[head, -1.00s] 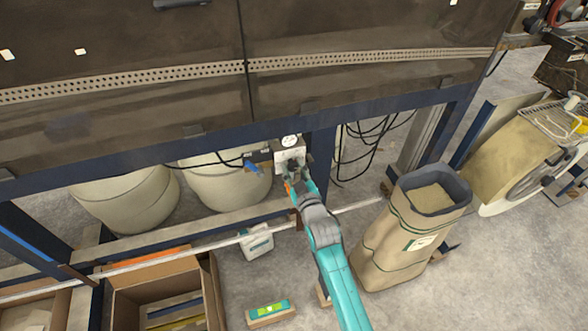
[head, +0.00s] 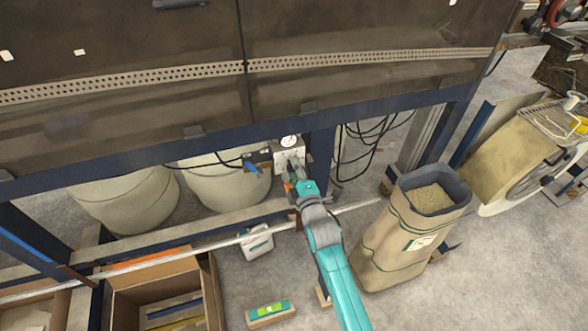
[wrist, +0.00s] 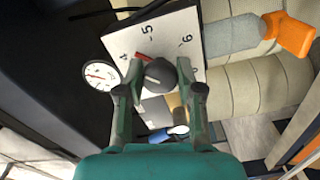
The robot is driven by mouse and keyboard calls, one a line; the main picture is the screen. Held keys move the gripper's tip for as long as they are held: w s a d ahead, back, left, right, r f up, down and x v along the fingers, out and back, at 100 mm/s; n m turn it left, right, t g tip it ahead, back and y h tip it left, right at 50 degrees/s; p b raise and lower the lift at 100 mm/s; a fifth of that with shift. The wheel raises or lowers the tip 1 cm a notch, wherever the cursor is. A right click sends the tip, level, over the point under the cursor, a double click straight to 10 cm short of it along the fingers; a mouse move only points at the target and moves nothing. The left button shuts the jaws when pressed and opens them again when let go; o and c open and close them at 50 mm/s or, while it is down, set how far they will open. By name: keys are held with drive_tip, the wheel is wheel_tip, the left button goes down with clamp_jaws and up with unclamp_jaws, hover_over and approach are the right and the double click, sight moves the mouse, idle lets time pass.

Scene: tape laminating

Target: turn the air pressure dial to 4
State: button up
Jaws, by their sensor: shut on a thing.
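The white dial panel (head: 287,158) sits under the front edge of the machine in the head view, with a round gauge (head: 289,141) on top. In the wrist view the panel (wrist: 190,20) shows printed numbers 4, 5 and 6. The dark dial knob (wrist: 158,75) has a red pointer (wrist: 143,58) directed between 4 and 5, nearer 4. My gripper (wrist: 159,78) is shut on the knob, one finger on each side. The gauge also shows in the wrist view (wrist: 101,76). In the head view my gripper (head: 293,172) mostly hides the knob.
A blue valve handle (head: 252,167) is just left of the panel. Pale barrels (head: 225,185) stand behind, and a brown sack (head: 400,245) stands to the right. An orange-handled tool (wrist: 290,35) shows in the wrist view. A cardboard box (head: 130,300) is lower left.

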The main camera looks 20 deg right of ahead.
drive_tip(key=shift+n, duration=1.3)
drive_tip(key=o, duration=1.2)
drive_tip(key=shift+s, duration=0.1)
drive_tip(key=s, duration=1.1)
drive_tip(key=shift+s, duration=0.4)
